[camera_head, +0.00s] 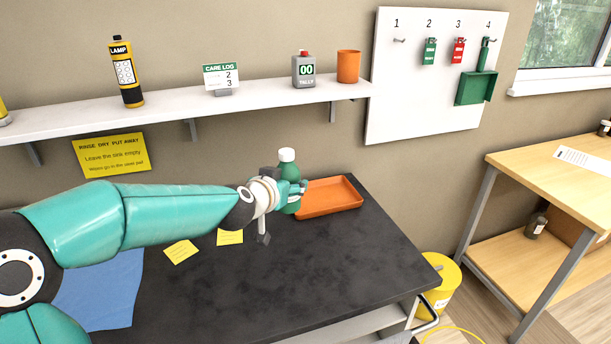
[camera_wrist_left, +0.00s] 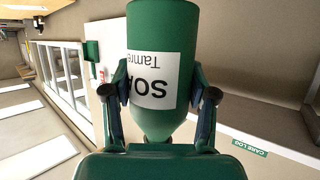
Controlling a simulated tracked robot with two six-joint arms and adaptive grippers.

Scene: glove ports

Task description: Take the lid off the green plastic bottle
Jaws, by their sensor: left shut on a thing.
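The green plastic bottle (camera_head: 289,172) stands upright by the left end of the orange tray in the head view, with its white lid (camera_head: 287,155) on top. My left gripper (camera_head: 297,190) is shut on the bottle's body below the lid. In the left wrist view the bottle (camera_wrist_left: 161,35) appears upside down between the two fingers, with a white label on it. The lid is hidden in that view. I cannot tell whether the bottle touches the dark worktop. My right gripper is not in view.
The orange tray (camera_head: 331,195) lies empty on the dark worktop (camera_head: 330,260). Yellow notes (camera_head: 181,252) and a blue cloth (camera_head: 103,290) lie left of it. The worktop's front right is clear.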

